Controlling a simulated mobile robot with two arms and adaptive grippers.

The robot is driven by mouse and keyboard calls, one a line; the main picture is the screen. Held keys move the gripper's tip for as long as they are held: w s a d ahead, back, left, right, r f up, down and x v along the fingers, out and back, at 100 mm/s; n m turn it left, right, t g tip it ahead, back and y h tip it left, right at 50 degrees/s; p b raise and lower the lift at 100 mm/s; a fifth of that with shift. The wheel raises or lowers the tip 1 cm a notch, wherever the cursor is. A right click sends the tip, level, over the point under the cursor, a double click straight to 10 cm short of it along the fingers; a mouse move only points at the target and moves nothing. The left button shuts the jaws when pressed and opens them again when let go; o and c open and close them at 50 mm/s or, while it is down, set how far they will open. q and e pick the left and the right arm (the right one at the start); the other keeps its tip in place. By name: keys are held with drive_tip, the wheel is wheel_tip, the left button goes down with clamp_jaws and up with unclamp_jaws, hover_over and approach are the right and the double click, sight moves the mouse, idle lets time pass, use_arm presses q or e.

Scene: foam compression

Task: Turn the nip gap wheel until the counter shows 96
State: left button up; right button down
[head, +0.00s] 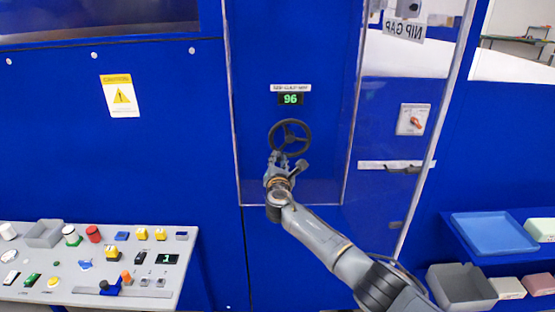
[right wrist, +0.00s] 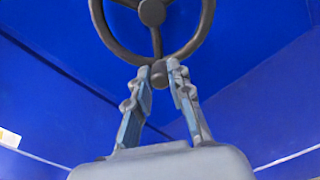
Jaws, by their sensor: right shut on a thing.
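The nip gap wheel (head: 290,137) is a dark three-spoke handwheel on the blue machine front. The green counter (head: 290,99) above it reads 96. My right gripper (head: 279,158) is at the lower left of the wheel's rim. In the right wrist view my right gripper (right wrist: 171,74) is shut on the wheel's handle, at the bottom of the rim of the wheel (right wrist: 152,12). The fingers partly hide the handle. My left gripper is not in view.
A clear door (head: 440,130) labelled NIP GAP stands swung open to the right of the wheel. A control panel (head: 60,285) with several buttons is at lower left. A blue tray (head: 492,234) and grey bin (head: 460,288) are at lower right.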

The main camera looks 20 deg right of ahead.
drive_tip(key=shift+f, duration=0.25)
drive_tip(key=c, duration=1.4)
unclamp_jaws()
drive_tip(key=shift+o, duration=1)
drive_tip(key=shift+r, duration=0.15)
drive_tip(key=shift+s, duration=0.1)
drive_tip(key=v, duration=1.2)
